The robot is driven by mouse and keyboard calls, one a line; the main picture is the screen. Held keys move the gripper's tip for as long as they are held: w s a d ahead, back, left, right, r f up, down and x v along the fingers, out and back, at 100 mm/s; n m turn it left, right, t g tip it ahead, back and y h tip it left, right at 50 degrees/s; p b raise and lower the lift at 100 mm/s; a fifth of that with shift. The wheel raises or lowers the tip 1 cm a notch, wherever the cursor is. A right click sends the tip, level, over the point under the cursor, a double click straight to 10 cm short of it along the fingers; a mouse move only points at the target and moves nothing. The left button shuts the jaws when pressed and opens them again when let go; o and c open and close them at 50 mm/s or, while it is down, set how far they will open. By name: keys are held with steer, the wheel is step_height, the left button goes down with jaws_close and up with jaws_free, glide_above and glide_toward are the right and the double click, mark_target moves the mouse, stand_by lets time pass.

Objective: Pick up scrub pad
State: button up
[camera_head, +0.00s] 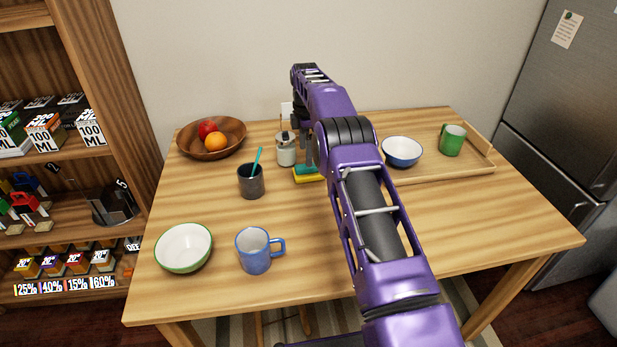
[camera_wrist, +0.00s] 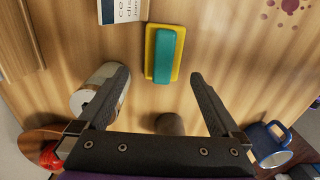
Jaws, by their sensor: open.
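The scrub pad (camera_head: 306,174) is a yellow slab with a teal top, lying on the wooden table. In the head view my arm hides part of it. In the wrist view the scrub pad (camera_wrist: 164,54) shows whole, beyond the fingertips and roughly centred between them. My gripper (camera_wrist: 160,85) is open and empty, with its two dark fingers spread apart above the table. In the head view my gripper (camera_head: 308,150) is mostly hidden behind my own wrist, close to the pad.
A pale jar (camera_head: 286,150) stands just left of the pad, near a dark cup (camera_head: 251,183) with a teal stick. A wooden bowl of fruit (camera_head: 183,140) is at the back left. A tray (camera_head: 470,170) with a bowl and green mug is at right.

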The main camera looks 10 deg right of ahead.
mark_target(306, 168)
steer(key=shift+s+f+b, duration=0.15)
steer(key=shift+f+b, duration=0.05)
steer(key=shift+f, duration=1.55)
steer(key=shift+s+f+b, duration=0.1)
steer(key=shift+f+b, duration=0.1)
steer(key=shift+f, duration=1.5)
steer(key=c, duration=1.2)
step_height(306, 168, up, 10)
steer(key=shift+r+p, duration=0.1)
steer(key=shift+p, duration=0.55)
steer(key=shift+c, duration=0.2)
steer(key=o, duration=0.8)
steer(key=c, duration=0.6)
steer(key=shift+c, duration=0.2)
